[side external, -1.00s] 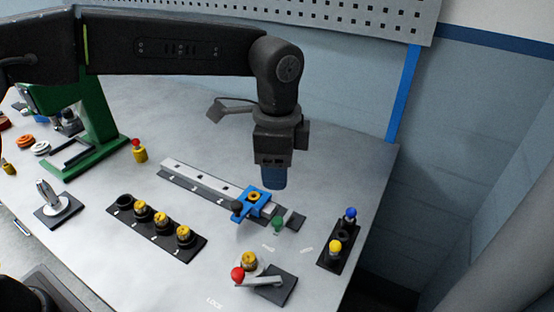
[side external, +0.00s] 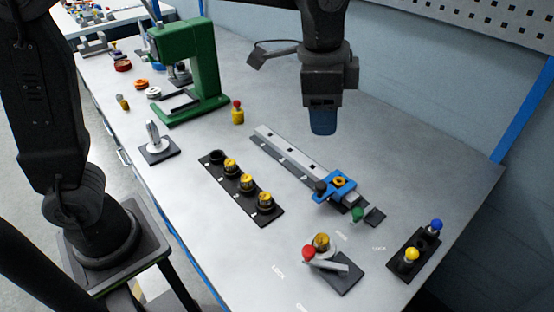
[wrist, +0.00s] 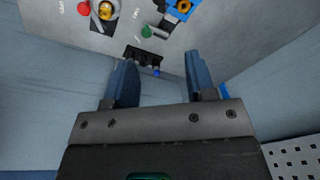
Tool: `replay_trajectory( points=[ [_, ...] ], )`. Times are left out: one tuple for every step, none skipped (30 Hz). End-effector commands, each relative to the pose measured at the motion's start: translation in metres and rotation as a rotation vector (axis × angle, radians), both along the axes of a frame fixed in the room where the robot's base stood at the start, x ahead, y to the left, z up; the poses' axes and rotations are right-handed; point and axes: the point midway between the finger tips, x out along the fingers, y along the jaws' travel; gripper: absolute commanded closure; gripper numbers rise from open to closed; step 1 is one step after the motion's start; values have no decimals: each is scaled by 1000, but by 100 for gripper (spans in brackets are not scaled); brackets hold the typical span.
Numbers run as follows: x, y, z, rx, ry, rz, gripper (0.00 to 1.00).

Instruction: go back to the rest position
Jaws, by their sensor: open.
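My gripper (side external: 323,122) hangs above the far side of the bench, behind the grey rail, clear of everything below it. In the wrist view my gripper (wrist: 160,82) has its two blue fingers well apart with nothing between them. The grey rail (side external: 285,150) lies on the bench with a blue carriage (side external: 333,187) near its right end. The carriage bears a yellow ring and a dark knob. It also shows at the top of the wrist view (wrist: 181,12).
A black strip (side external: 240,190) holds several brass parts. A red-knobbed lever fixture (side external: 335,270), a green knob (side external: 357,214) and a black block (side external: 414,250) with blue and yellow knobs stand at the front right. A green press (side external: 205,65) stands at the left. A pegboard hangs behind.

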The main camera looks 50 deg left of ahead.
Motion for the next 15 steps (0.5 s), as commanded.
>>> replay_trajectory(
  points=[
    [-13, 21, 8, -17, -30, 75, 50],
    [-20, 31, 11, -27, -45, 117, 50],
    [-30, 44, 14, -40, -64, 174, 50],
    [-38, 53, 15, -51, -81, 217, 50],
    [-46, 62, 16, -61, -96, 258, 50],
    [-57, 73, 17, -75, -118, 314, 50],
    [-65, 81, 16, -84, -132, 356, 50],
    [-74, 89, 15, -95, -148, 397, 50],
    [-85, 99, 13, -109, -170, 452, 50],
    [-94, 106, 11, -120, -184, 494, 50],
    [-102, 112, 8, -131, -200, 533, 50],
    [-113, 119, 4, -144, -219, 585, 50],
    [-120, 125, 0, -155, -234, 621, 50],
    [-128, 129, -3, -164, -247, 654, 50],
    [-136, 134, -8, -176, -264, 696, 50]
  ],
)
